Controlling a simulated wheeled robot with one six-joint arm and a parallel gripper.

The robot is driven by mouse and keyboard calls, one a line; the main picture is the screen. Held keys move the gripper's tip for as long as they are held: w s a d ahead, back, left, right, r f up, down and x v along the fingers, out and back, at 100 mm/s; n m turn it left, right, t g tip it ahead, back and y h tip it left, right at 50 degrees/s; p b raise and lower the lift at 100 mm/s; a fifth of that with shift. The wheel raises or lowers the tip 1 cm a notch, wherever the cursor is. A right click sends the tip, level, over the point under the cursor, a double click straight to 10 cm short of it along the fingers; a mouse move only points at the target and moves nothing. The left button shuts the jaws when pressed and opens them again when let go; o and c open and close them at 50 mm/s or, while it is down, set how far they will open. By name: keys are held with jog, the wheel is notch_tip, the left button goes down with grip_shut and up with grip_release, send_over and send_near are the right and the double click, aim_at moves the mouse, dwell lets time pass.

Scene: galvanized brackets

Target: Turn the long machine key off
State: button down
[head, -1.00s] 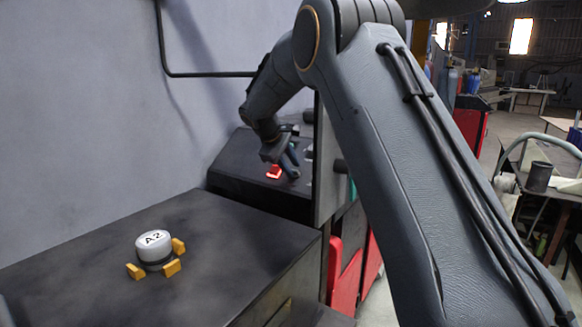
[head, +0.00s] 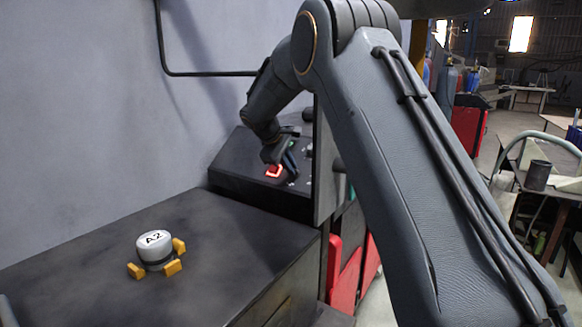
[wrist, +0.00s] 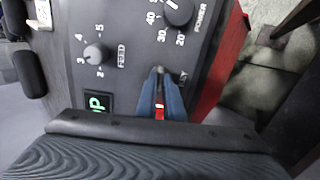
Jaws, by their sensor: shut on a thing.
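The control panel (wrist: 135,55) stands at the back in the head view, with a sloping dark face (head: 232,168). My gripper (head: 289,164) reaches down to this face from above. In the wrist view its two blue-grey fingers (wrist: 161,84) are close together beside a partly covered label that seems to read KEY (wrist: 182,77). They are shut on the machine key (wrist: 160,70), of which only a small grey end shows between the tips. The key's turn angle cannot be read. A small red patch shows between the fingers lower down.
A FEED knob (wrist: 95,54) and a POWER knob (wrist: 178,11) sit near the fingers. A green-lit sign (wrist: 98,103) is beside them, and a red-lit square (head: 274,171) shows in the head view. A white A2 cap (head: 154,246) with orange blocks stands on the dark bench (head: 90,265).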

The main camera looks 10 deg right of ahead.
jog(key=n+p, duration=0.3)
jog(key=n, duration=0.1)
jog(key=shift+r+n, duration=0.1)
jog(key=shift+n, duration=0.2)
jog(key=n+p, duration=0.3)
jog(key=n, duration=0.1)
jog(key=shift+n, duration=0.3)
jog(key=n+p, duration=0.3)
jog(key=n, duration=0.1)
jog(key=shift+n+p, duration=0.9)
jog(key=shift+n, duration=1.2)
jog(key=c, duration=1.9)
grip_release()
jog(key=shift+o, duration=0.2)
jog(key=b+v, duration=0.2)
jog(key=v, duration=0.5)
jog(key=shift+s+a+r, duration=0.2)
